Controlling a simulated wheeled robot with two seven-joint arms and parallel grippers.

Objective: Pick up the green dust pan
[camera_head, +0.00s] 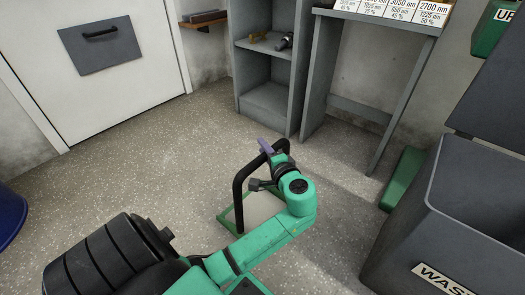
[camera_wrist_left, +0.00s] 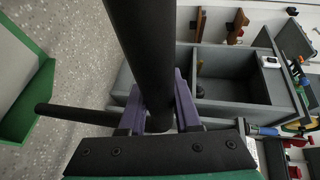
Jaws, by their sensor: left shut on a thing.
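The green dust pan (camera_head: 227,219) is in the middle of the head view, with its tall black handle (camera_head: 238,188) rising from it. My left gripper (camera_head: 268,150) is at the top of this handle. In the left wrist view, the purple fingers of the left gripper (camera_wrist_left: 158,103) are shut on the black handle (camera_wrist_left: 145,45), one on each side. The pan's green edge (camera_wrist_left: 33,98) shows at the left of that view. My left arm hides part of the pan, and I cannot tell whether it touches the floor. My right gripper is not in view.
A grey shelf unit (camera_head: 268,85) and a grey bench (camera_head: 350,100) stand at the back. A dark waste bin (camera_head: 450,225) is at the right, with a green object (camera_head: 403,180) beside it. A blue container (camera_head: 8,215) is at the left edge. Speckled floor (camera_head: 130,160) is clear at the left.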

